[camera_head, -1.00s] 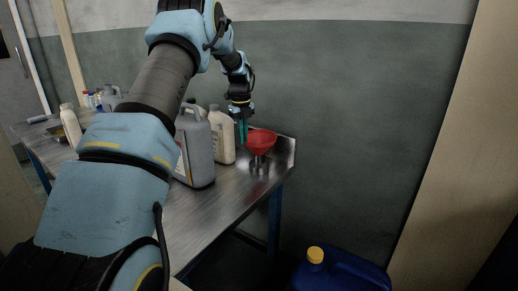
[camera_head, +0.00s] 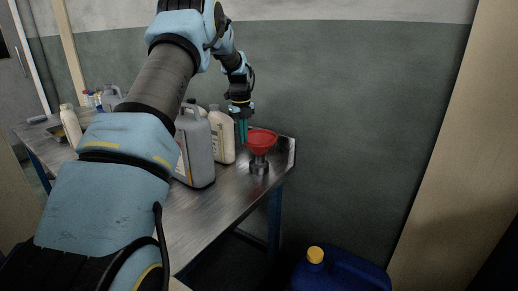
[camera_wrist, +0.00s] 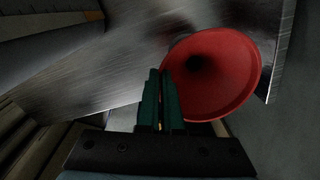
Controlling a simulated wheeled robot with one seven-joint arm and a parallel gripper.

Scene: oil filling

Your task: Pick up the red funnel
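My gripper (camera_head: 242,138) points down at the left edge of the funnel. In the wrist view the funnel (camera_wrist: 222,70) lies just right of my two green fingers (camera_wrist: 162,78). The fingers are close together with a narrow gap. The right finger overlaps the bowl's left edge and the left finger is outside it, so they appear closed on the rim. The exact contact is hidden.
A grey jug (camera_head: 194,150) and a cream bottle (camera_head: 222,138) stand left of my gripper on the metal table (camera_head: 215,208). The wall (camera_head: 370,110) is close behind. A blue canister (camera_head: 340,272) with a yellow cap is low at the right.

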